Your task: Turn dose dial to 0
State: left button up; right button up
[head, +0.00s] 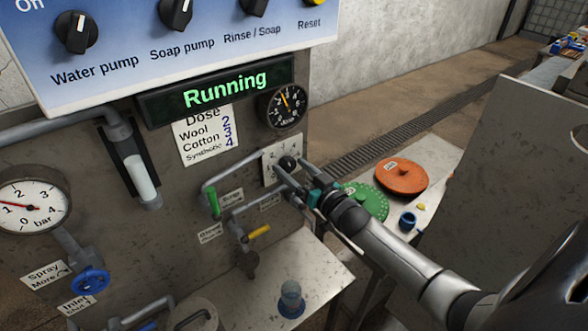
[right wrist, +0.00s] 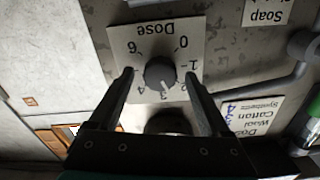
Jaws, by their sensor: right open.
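The dose dial is a dark round knob (right wrist: 160,73) on a pale plate (right wrist: 122,40) marked "Dose", seen upside down in the right wrist view. Its light pointer line points down in that picture, at about the 3. The 0 is at the plate's upper right there. My right gripper (right wrist: 158,76) is open, one finger on each side of the knob; gaps seem to show, and I cannot tell how deep the fingers reach. In the head view the knob (head: 287,163) is partly behind my right gripper (head: 290,172). My left gripper is not in view.
A "Running" display (head: 222,90) and a round gauge (head: 286,106) are above the dial. Pipes with a green handle (head: 214,203) and a yellow handle (head: 259,231) are left of and below it. An orange disc (head: 402,176) and a green disc (head: 368,200) lie to the right.

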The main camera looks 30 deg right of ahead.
jog(key=shift+c, duration=0.3)
grip_shut()
dwell(0.4)
